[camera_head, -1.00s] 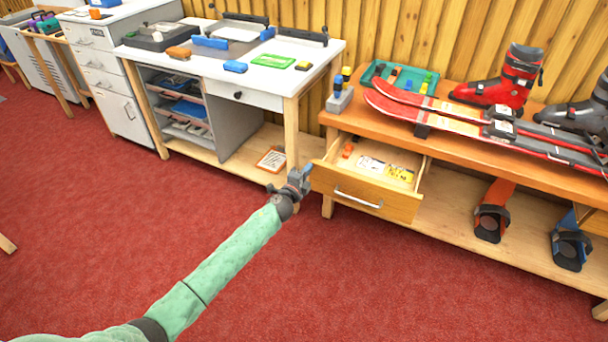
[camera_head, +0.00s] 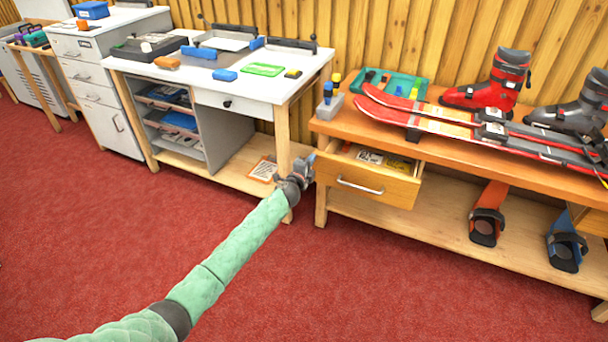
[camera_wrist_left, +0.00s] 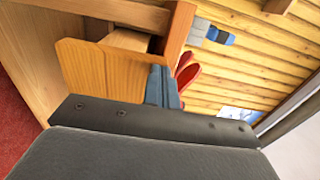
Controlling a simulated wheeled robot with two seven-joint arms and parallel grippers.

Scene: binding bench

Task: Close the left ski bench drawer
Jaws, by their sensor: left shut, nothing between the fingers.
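The left ski bench drawer (camera_head: 395,188) is partly open, with its wooden front and metal handle (camera_head: 360,186) standing out from the bench. Papers and a yellow item show inside through the narrowed gap. My left gripper (camera_head: 307,168) is shut and empty at the left end of the drawer front. In the left wrist view, its blue-grey fingers (camera_wrist_left: 162,88) lie at the edge of the wooden drawer front (camera_wrist_left: 105,72). They seem to be against it, but exact contact is hard to tell. My right gripper is not in view.
The ski bench (camera_head: 450,140) carries red skis (camera_head: 430,122), ski boots (camera_head: 495,82), a green tray (camera_head: 395,85) and a grey bottle holder (camera_head: 329,105). A white-topped workbench (camera_head: 285,85) stands close on the left. The red carpet in front is clear.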

